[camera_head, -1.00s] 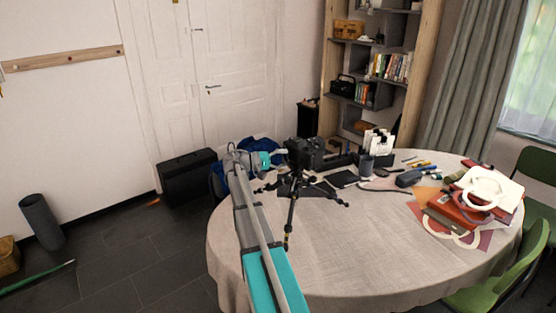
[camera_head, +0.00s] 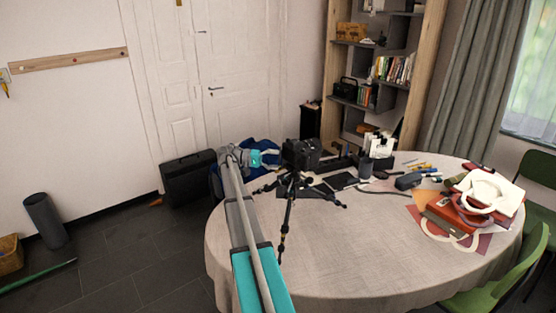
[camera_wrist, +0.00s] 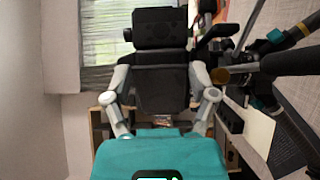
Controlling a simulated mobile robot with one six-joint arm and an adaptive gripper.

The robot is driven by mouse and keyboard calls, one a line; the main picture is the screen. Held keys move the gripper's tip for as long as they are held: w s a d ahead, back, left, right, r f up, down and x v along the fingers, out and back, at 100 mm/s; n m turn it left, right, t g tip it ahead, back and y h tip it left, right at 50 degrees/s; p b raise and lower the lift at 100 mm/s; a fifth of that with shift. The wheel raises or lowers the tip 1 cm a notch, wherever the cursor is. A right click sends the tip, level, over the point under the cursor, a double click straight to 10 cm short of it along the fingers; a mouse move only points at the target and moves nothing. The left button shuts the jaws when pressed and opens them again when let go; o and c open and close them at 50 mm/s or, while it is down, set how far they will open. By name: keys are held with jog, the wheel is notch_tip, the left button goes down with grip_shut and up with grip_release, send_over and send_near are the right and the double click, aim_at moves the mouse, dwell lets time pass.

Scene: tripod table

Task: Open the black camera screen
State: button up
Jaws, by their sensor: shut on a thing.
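The black camera (camera_head: 302,154) sits on top of a black tripod (camera_head: 290,190) on the round table. My gripper (camera_head: 274,157) is at the camera's left side in the head view. In the wrist view the camera (camera_wrist: 160,78) fills the space between the two grey fingers of my gripper (camera_wrist: 163,78), which are shut on it. A second black block (camera_wrist: 160,28) shows beyond the nearer dark part. I cannot tell which of these is the screen, or its exact angle. The tripod (camera_wrist: 290,60) runs off to the right in the wrist view.
The round table (camera_head: 340,255) has clear cloth at its front. Books and papers (camera_head: 450,222) lie at its right, with a black cup (camera_head: 366,166) and small items behind the tripod. A green chair (camera_head: 510,275) stands at the right. A shelf (camera_head: 335,80) is behind.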

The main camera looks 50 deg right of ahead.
jog(key=o, duration=1.2)
jog(key=shift+s, duration=0.15)
